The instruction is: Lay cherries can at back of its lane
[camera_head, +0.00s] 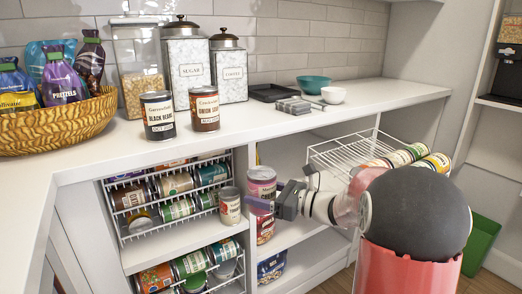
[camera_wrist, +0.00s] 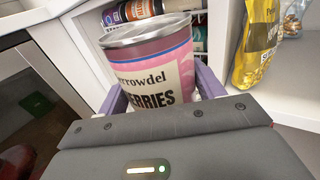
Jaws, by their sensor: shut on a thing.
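The cherries can (camera_head: 262,182), pink with a cream label and bare metal top, is held between the purple fingers of my gripper (camera_head: 260,203). In the wrist view the can (camera_wrist: 150,65) stands between the fingers, with "ERRIES" readable and its base hidden by the gripper body. It looks close to upright. In the head view the near finger crosses its lower part. A white wire can rack (camera_head: 133,236) holds several lying cans in lanes, to the left of the gripper. Which lane is for cherries cannot be told.
A cream-labelled can (camera_head: 230,205) stands on the shelf just left of the fingertips. Another can (camera_head: 265,228) stands below the gripper on the neighbouring shelf. Two cans stand on the counter (camera_head: 350,105) above. A yellow bag (camera_wrist: 258,45) is at the right in the wrist view.

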